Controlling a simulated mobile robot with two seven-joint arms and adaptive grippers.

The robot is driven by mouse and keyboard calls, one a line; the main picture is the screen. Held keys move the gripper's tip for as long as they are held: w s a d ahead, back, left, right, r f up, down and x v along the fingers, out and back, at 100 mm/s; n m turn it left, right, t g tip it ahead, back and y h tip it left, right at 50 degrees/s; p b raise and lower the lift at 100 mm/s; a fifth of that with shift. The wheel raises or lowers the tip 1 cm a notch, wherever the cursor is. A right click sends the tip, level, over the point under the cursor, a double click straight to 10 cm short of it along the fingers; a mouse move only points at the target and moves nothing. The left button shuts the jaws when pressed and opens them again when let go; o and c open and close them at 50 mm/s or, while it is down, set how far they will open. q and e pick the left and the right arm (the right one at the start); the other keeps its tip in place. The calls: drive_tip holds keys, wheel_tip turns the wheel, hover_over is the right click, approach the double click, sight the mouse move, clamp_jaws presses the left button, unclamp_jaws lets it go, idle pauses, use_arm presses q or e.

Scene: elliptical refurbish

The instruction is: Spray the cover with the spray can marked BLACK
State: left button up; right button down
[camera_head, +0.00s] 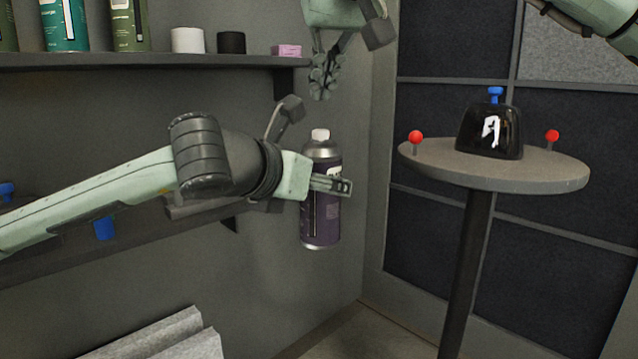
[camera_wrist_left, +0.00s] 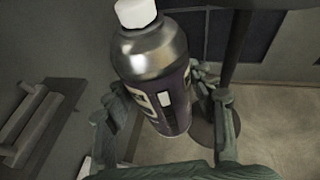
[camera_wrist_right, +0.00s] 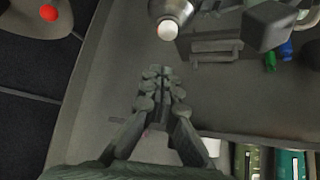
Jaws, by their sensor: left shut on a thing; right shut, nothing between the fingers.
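A spray can (camera_head: 320,228) with a silver shoulder, white cap and dark purple body hangs upright in my left gripper (camera_head: 328,184), which is shut around its body. The can also fills the middle of the left wrist view (camera_wrist_left: 158,85). Its label is partly covered and I cannot read the word on it. My right gripper (camera_head: 323,80) is shut and empty, pointing down just above the can's cap. A glossy black cover (camera_head: 477,134) with a white mark and a blue knob on top (camera_head: 495,94) stands on the round grey table (camera_head: 553,172), apart from the can.
Two red balls on short pegs (camera_head: 416,138) (camera_head: 552,136) flank the cover. The upper wall shelf (camera_head: 150,61) holds several cans, a white jar (camera_head: 187,40), a black jar (camera_head: 231,42) and a pink block (camera_head: 286,50). A lower shelf (camera_head: 150,238) lies behind my left arm.

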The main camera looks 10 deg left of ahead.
drive_tip(key=v, duration=1.2)
use_arm(q)
drive_tip(key=shift+s, duration=0.1)
use_arm(e)
drive_tip(key=shift+f, duration=0.1)
idle(0.5)
